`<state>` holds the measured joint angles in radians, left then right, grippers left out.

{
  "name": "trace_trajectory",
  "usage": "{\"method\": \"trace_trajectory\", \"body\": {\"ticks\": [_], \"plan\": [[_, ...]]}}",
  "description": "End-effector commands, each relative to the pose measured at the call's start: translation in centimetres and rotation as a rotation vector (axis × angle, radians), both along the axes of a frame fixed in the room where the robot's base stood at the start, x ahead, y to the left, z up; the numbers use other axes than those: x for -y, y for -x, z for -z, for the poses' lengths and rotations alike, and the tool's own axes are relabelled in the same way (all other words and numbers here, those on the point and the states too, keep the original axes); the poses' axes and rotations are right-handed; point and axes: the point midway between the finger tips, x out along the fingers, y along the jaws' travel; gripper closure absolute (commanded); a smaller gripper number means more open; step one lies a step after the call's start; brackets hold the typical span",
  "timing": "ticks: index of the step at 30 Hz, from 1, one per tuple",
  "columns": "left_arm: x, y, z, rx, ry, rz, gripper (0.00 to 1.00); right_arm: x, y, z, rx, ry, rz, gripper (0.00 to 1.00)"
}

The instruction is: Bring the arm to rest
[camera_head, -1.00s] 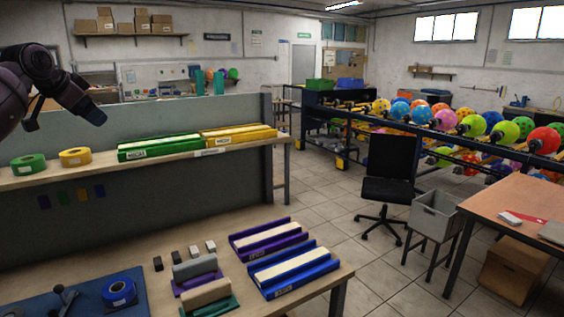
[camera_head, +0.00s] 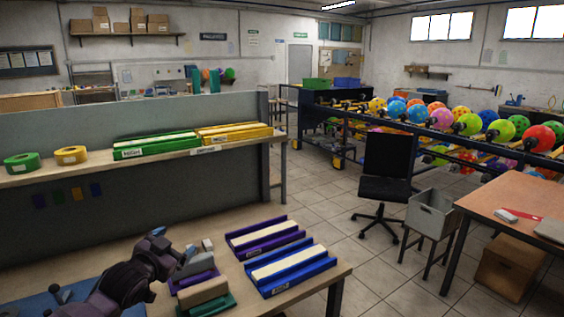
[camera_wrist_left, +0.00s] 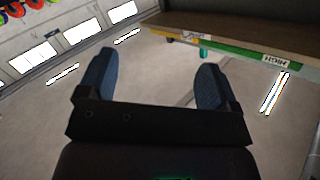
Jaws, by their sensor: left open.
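My left arm comes in low from the left in the head view, and its gripper (camera_head: 160,248) is over the front workbench (camera_head: 205,228). The gripper is left of the grey and beige blocks, and I cannot tell its exact clearance from them. The left wrist view shows its two blue-padded fingers (camera_wrist_left: 155,78) spread apart with nothing between them. That view looks upside down toward the ceiling, windows and labelled shelf. My right gripper is in neither view.
Purple (camera_head: 265,237) and blue (camera_head: 292,270) trays lie on the workbench right of the arm. Behind it, a raised shelf (camera_head: 100,168) holds green (camera_head: 25,163) and yellow (camera_head: 70,155) tape rolls and long trays. An office chair (camera_head: 386,170) stands beyond, with open floor around it.

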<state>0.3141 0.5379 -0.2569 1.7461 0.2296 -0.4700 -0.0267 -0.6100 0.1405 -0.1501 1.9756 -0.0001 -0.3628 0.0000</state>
Motion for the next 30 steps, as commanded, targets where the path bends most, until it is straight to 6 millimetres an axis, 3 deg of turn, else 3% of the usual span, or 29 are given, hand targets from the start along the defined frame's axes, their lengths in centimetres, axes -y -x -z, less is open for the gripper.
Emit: {"method": "trace_trajectory", "body": {"ticks": [1, 3, 11, 24, 30], "plan": [[0.4, 1.8, 1.9, -0.003, 0.025, -0.005, 0.15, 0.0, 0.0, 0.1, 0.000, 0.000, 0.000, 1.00], [0.7, 4.0, 4.0, -0.004, 0.048, -0.015, 0.15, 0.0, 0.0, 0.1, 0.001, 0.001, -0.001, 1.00], [0.6, 12.6, 11.0, -0.055, 0.115, -0.093, 0.15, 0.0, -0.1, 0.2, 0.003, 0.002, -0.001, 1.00], [-1.0, 29.1, 23.7, -0.345, 0.237, -0.307, 0.15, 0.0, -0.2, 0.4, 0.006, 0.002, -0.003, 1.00], [-1.4, 33.8, 26.5, -0.433, 0.249, -0.354, 0.15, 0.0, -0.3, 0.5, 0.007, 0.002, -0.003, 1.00]]}}
